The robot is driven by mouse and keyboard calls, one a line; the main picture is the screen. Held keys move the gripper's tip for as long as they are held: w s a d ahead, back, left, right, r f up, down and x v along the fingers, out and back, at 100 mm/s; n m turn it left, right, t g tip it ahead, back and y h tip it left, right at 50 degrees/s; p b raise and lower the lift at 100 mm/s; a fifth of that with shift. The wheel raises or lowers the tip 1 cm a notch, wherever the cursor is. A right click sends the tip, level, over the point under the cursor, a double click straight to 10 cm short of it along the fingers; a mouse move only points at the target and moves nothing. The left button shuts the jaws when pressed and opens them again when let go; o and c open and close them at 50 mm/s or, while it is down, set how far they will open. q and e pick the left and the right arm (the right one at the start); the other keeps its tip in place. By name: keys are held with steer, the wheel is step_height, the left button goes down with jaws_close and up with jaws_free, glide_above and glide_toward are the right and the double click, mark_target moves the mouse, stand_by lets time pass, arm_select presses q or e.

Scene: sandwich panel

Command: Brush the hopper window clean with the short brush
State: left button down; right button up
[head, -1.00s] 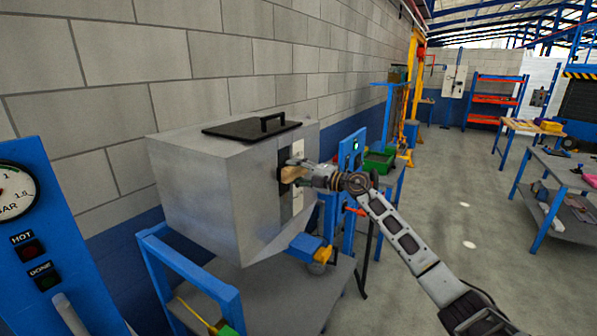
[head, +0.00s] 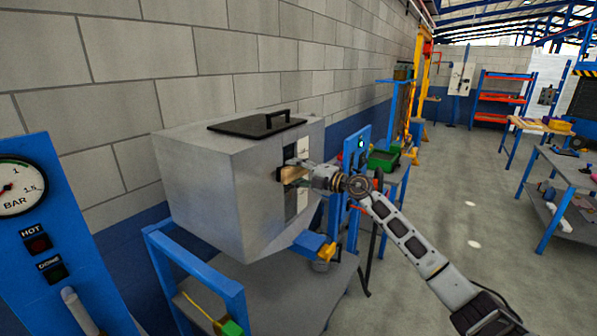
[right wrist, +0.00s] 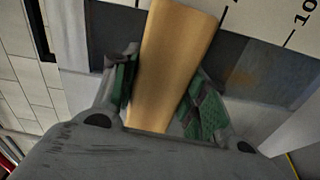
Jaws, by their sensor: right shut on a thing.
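The grey hopper (head: 210,190) stands against the wall with a black lid (head: 256,123) on top. Its window (head: 290,206) is a narrow upright strip on the right-hand face, dark in places and pale in others. My right gripper (head: 300,173) is at this face, shut on the wooden handle of the short brush (head: 291,174). In the right wrist view the handle (right wrist: 172,60) lies between the green-padded fingers (right wrist: 160,95) and reaches toward a dark, smudged band (right wrist: 262,70). The bristles are mostly hidden. My left gripper is not in view.
A blue panel with a gauge (head: 18,188) stands at the left. A blue frame (head: 195,270) and a grey table (head: 290,295) are below the hopper. A blue post with a green lamp (head: 357,150) and a green bin (head: 383,160) stand behind my right arm.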

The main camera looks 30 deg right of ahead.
steer(key=shift+s+a, duration=0.55)
steer(key=shift+a, duration=0.35)
steer(key=shift+d, duration=0.1)
steer(key=shift+v, duration=3.05)
steer(key=b+v, duration=0.1)
steer(key=v, duration=0.2)
steer(key=shift+r, duration=0.1)
